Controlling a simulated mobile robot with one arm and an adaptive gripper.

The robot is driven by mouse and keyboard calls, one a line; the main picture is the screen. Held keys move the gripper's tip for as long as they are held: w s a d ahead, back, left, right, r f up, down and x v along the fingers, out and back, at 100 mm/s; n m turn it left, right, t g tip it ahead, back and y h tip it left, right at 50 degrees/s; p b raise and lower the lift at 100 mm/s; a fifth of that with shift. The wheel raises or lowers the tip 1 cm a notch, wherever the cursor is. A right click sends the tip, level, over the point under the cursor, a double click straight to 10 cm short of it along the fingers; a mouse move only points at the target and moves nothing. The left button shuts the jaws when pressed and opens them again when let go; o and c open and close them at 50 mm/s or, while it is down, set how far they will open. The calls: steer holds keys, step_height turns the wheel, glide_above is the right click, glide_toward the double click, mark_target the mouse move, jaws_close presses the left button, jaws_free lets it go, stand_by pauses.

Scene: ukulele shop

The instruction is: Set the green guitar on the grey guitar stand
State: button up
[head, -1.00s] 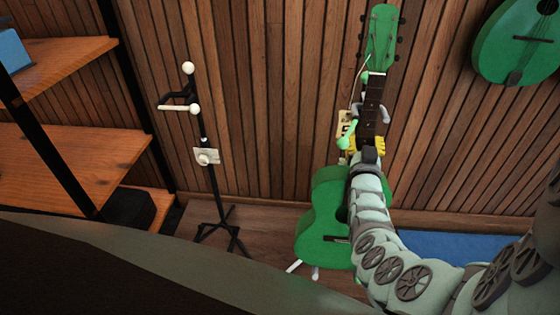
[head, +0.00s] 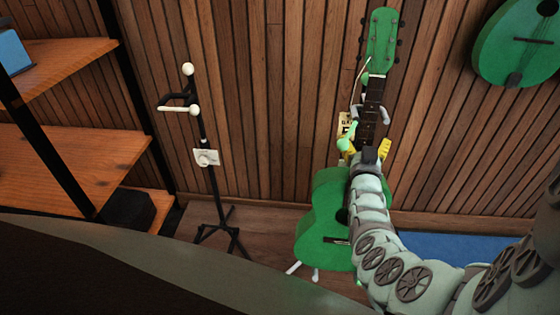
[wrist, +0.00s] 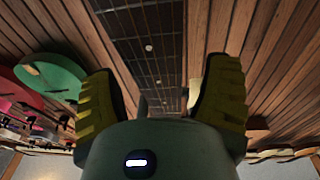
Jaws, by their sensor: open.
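The green guitar (head: 323,234) stands upright near the wall, leaning back. Light feet and a pale upright of a stand (head: 346,146) show at it, mostly hidden behind the guitar and my arm. My gripper (head: 369,150) is open, with its yellow fingers spread on both sides of the guitar's neck. In the wrist view the dark fretboard (wrist: 145,55) runs between the open fingers (wrist: 163,95), with a gap at the right finger; contact at the left cannot be told. A second, empty stand (head: 207,170), dark with white tips, stands to the left.
Wooden shelves (head: 85,165) stand at the far left. A green round-bodied instrument (head: 510,45) hangs on the wall at upper right. A blue mat (head: 455,246) lies on the floor at right. Floor is clear between the empty stand and the guitar.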

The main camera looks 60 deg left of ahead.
steer(key=shift+s+d+f, duration=0.2)
steer(key=shift+s+d, duration=0.25)
steer(key=shift+s, duration=0.1)
steer(key=v, duration=1)
steer(key=shift+s+d, duration=0.2)
steer(key=shift+d, duration=0.05)
